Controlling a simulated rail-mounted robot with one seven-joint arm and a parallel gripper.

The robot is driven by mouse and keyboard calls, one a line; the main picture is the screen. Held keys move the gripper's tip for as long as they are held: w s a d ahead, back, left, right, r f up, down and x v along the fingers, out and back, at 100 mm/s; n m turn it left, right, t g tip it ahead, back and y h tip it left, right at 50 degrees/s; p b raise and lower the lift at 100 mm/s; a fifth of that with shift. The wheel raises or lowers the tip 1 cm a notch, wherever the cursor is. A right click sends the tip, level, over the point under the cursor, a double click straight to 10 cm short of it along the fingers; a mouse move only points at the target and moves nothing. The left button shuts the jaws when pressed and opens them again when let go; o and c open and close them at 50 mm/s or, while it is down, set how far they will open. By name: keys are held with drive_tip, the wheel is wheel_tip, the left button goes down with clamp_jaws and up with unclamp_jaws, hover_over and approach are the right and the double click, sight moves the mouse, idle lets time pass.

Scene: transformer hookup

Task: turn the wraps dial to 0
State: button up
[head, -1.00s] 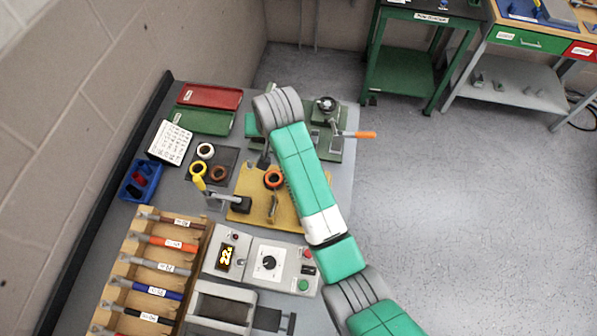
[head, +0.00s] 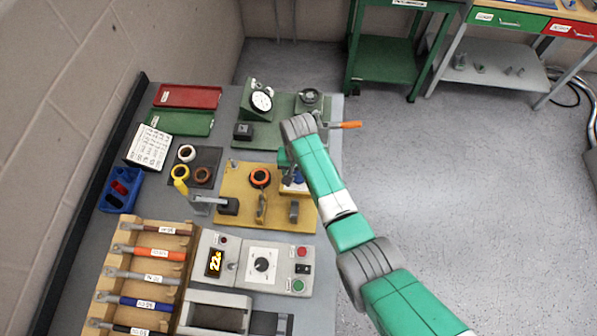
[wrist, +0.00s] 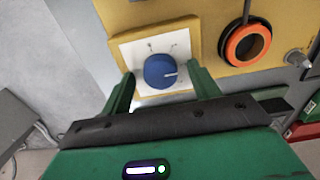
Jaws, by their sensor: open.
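The wraps dial, a blue round knob (wrist: 160,71) with a white pointer line, sits on a white plate (wrist: 127,50) on the yellow fixture. Its pointer line points right in the wrist view; the plate's markings are too small to read. My gripper (wrist: 163,84) is open, with one green finger on each side of the knob, and appears not to be closed on it. In the head view the yellow fixture (head: 235,190) is at the bench middle, and my arm partly hides the white plate and blue knob (head: 298,177) at its right side.
An orange-and-black ring (wrist: 248,45) is on the fixture right of the dial. In the head view, a control box (head: 262,264) with its own black knob stands nearer, beside a rack of tools (head: 150,255). A green base with an orange-handled crank (head: 345,125) lies behind the fixture.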

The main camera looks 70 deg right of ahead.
drive_tip(key=c, duration=1)
drive_tip(key=n+p, duration=0.1)
drive_tip(key=n, duration=0.4)
drive_tip(key=n+p, duration=0.1)
drive_tip(key=n, duration=0.8)
drive_tip(key=shift+n, duration=0.4)
drive_tip(key=shift+n+p, duration=0.3)
drive_tip(key=shift+n, duration=2.2)
